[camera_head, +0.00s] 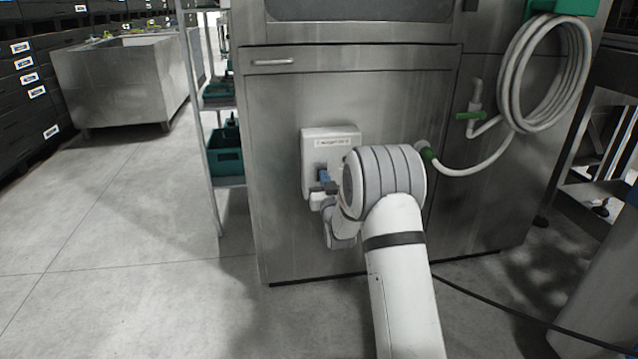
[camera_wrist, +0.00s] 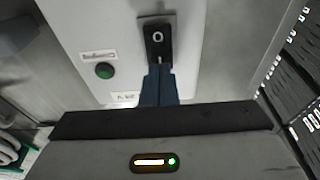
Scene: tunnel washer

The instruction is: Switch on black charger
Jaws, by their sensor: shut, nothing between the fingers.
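A pale control box (camera_head: 312,150) is fixed to the front of the steel machine. In the wrist view its panel (camera_wrist: 190,35) carries a black switch plate (camera_wrist: 157,28) marked with an O. A round green button or lamp (camera_wrist: 105,71) sits to the left of it, near small labels. My gripper (camera_wrist: 158,67) has its blue fingers shut and empty, with the tips over the lower end of the black plate and hiding part of it. I cannot tell if they touch. In the head view my gripper (camera_head: 323,176) is partly hidden by my arm. I cannot identify a black charger by name.
A coiled hose (camera_head: 508,80) and a green-handled valve (camera_head: 470,115) are on the machine to the right. A shelf with green bins (camera_head: 224,160) stands left. A steel tub (camera_head: 115,85) is further back. Floor at left is clear; a black cable (camera_head: 520,320) lies right.

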